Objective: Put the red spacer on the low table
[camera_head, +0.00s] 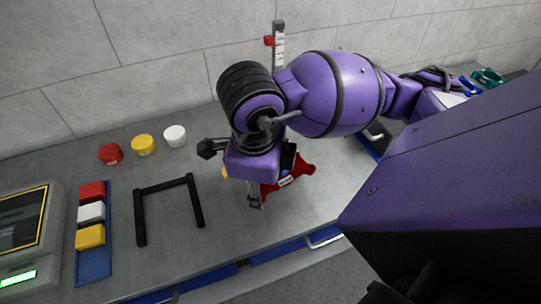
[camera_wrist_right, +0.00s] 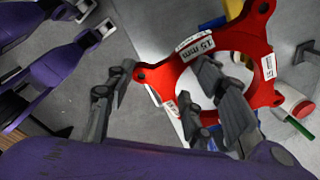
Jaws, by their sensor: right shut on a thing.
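The red spacer (camera_wrist_right: 262,52) is a flat ring with several lobes, a big round hole and white labels, one reading 15 mm. In the head view it (camera_head: 300,175) shows partly, over the grey workbench, behind my right gripper (camera_head: 256,200). In the right wrist view my right gripper (camera_wrist_right: 165,110) is shut on the spacer's rim, with fingers on the near left side. I cannot tell the spacer's height above the bench. No low table can be made out clearly.
On the workbench (camera_head: 215,240) stand red (camera_head: 110,153), yellow (camera_head: 143,144) and white (camera_head: 175,135) round pots, a black frame (camera_head: 140,215), a blue tray (camera_head: 94,268) with coloured blocks, and a display device (camera_head: 25,240). An upright scale (camera_head: 278,45) stands behind my arm.

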